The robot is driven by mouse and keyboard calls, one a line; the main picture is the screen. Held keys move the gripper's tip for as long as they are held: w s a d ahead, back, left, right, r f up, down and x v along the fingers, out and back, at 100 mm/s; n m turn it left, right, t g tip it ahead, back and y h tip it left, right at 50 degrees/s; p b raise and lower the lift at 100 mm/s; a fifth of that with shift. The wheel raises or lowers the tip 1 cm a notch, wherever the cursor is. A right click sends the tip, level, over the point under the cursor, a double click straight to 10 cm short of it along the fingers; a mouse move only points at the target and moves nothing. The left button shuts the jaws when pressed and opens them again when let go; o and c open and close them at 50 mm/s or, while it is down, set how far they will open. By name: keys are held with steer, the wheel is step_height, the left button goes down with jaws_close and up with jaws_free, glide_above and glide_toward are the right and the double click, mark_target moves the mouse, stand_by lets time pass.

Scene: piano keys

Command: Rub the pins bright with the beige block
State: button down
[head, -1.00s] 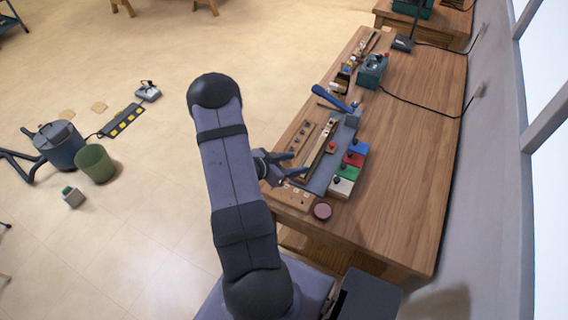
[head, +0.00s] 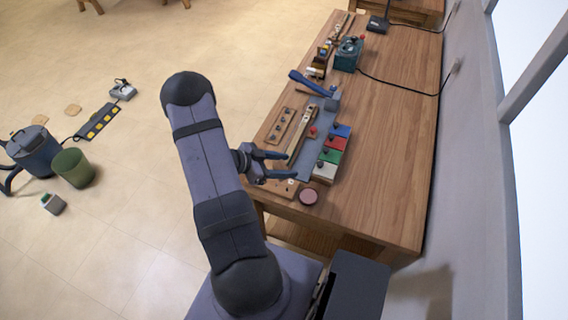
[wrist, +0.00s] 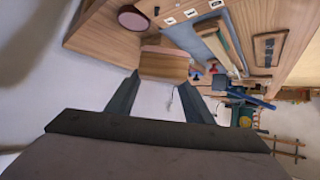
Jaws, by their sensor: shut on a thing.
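My gripper (head: 292,167) hangs over the near left part of the bench, its two dark fingers held apart. In the wrist view, a light beige, wood-toned block (wrist: 163,66) shows between the fingertips (wrist: 162,80). In the head view it is hard to make out against the wood. A narrow wooden board with a row of small dark pins (head: 280,126) lies at the bench's left edge, beyond the gripper. A long pale wooden key piece (head: 301,137) lies to its right on a grey mat. How bright the pins are is too small to tell.
Blue, red, green and whitish blocks (head: 325,171) with dark knobs stand in a row right of the mat. A round mauve tin (head: 308,196) sits near the front edge. A blue-handled tool (head: 309,83) and a teal box (head: 347,55) stand farther back. The bench's right side is clear.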

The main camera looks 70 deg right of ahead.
steer(key=shift+s+f+b, duration=0.1)
steer(key=shift+f+b, duration=2.5)
steer(key=shift+f, duration=0.8)
steer(key=shift+s+r, duration=0.2)
steer(key=shift+s, duration=0.1)
steer(key=shift+s+f, duration=0.1)
steer(key=shift+s, duration=1)
steer(key=shift+w+b, duration=0.3)
steer(key=shift+w, duration=1.2)
steer(key=shift+s+b, duration=0.4)
steer(key=shift+s, duration=1.2)
steer(key=shift+w, duration=0.3)
steer(key=shift+w+p, duration=0.45)
steer(key=shift+w, duration=0.9)
steer(key=shift+s+p, duration=0.35)
steer(key=shift+s, duration=1.4)
step_height(320, 180, up, 8)
steer(key=p, duration=0.6)
steer(key=shift+p, duration=0.3)
steer(key=shift+w, duration=0.1)
